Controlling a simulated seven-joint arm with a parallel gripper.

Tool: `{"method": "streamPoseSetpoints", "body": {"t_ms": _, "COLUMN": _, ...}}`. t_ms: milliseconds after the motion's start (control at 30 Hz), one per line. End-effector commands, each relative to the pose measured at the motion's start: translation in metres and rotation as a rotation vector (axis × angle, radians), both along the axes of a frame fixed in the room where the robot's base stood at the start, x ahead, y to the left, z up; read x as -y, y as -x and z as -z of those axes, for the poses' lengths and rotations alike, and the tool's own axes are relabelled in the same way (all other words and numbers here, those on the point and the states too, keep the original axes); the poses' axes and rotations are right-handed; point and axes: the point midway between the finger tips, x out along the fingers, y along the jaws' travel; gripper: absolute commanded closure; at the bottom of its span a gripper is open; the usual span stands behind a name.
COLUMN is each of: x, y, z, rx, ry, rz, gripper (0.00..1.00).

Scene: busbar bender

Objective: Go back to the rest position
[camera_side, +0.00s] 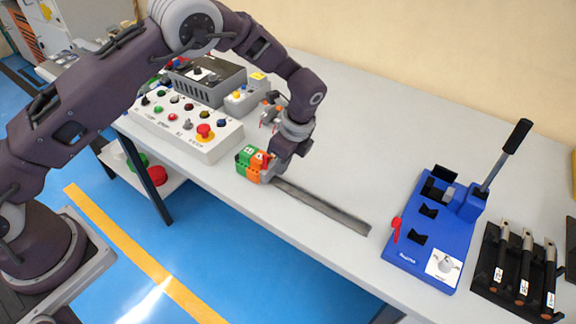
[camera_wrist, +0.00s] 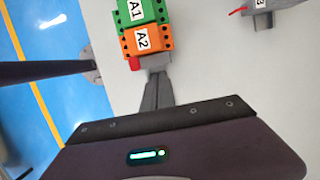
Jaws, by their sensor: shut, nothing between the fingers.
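My gripper (camera_side: 268,174) is shut and empty, low over the table beside the green and orange terminal blocks (camera_side: 250,164). In the wrist view the blocks are labelled A1 (camera_wrist: 136,10) and A2 (camera_wrist: 146,40). A long flat grey bar (camera_side: 325,208) lies on the table, running from beside the gripper toward the lower right. A narrow dark grey shape shows between the blocks and my gripper's body in the wrist view; I cannot tell clearly whether it is fingers or bar. Whether the fingertips touch the bar or the blocks is unclear.
A control box (camera_side: 187,122) with coloured buttons stands left of the gripper, with a grey unit (camera_side: 207,85) behind. A blue bender (camera_side: 430,240) with a raised black lever (camera_side: 517,136) stands at right, beside a black rack (camera_side: 487,258) of tools. The table's back middle is clear.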

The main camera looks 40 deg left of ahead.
Motion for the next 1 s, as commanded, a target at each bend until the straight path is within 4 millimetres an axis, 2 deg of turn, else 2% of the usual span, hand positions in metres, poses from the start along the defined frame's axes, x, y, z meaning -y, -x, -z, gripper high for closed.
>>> {"method": "streamPoseSetpoints", "body": {"t_ms": 67, "x": 0.027, "y": 0.0, "z": 0.0, "rx": 0.003, "ry": 0.009, "rz": 0.011, "gripper": 1.0}}
{"method": "streamPoseSetpoints", "body": {"t_ms": 100, "x": 0.033, "y": -0.002, "z": -0.01, "rx": 0.009, "ry": 0.012, "rz": 0.008, "gripper": 1.0}}
{"method": "streamPoseSetpoints", "body": {"t_ms": 300, "x": 0.047, "y": -0.001, "z": -0.066, "rx": 0.009, "ry": 0.016, "rz": 0.008, "gripper": 1.0}}
{"method": "streamPoseSetpoints", "body": {"t_ms": 567, "x": 0.053, "y": 0.0, "z": -0.105, "rx": 0.017, "ry": 0.023, "rz": -0.012, "gripper": 1.0}}
{"method": "streamPoseSetpoints", "body": {"t_ms": 667, "x": 0.036, "y": 0.011, "z": -0.153, "rx": 0.075, "ry": 0.071, "rz": -0.147, "gripper": 1.0}}
{"method": "streamPoseSetpoints", "body": {"t_ms": 700, "x": 0.025, "y": 0.021, "z": -0.181, "rx": 0.113, "ry": 0.102, "rz": -0.235, "gripper": 1.0}}
{"method": "streamPoseSetpoints", "body": {"t_ms": 767, "x": 0.005, "y": 0.044, "z": -0.222, "rx": 0.173, "ry": 0.156, "rz": -0.388, "gripper": 1.0}}
{"method": "streamPoseSetpoints", "body": {"t_ms": 800, "x": -0.008, "y": 0.063, "z": -0.247, "rx": 0.214, "ry": 0.194, "rz": -0.491, "gripper": 1.0}}
{"method": "streamPoseSetpoints", "body": {"t_ms": 867, "x": -0.025, "y": 0.096, "z": -0.277, "rx": 0.273, "ry": 0.249, "rz": -0.641, "gripper": 1.0}}
{"method": "streamPoseSetpoints", "body": {"t_ms": 900, "x": -0.036, "y": 0.12, "z": -0.294, "rx": 0.31, "ry": 0.285, "rz": -0.739, "gripper": 1.0}}
{"method": "streamPoseSetpoints", "body": {"t_ms": 967, "x": -0.049, "y": 0.158, "z": -0.311, "rx": 0.365, "ry": 0.342, "rz": -0.885, "gripper": 1.0}}
{"method": "streamPoseSetpoints", "body": {"t_ms": 1000, "x": -0.057, "y": 0.184, "z": -0.317, "rx": 0.402, "ry": 0.377, "rz": -0.979, "gripper": 1.0}}
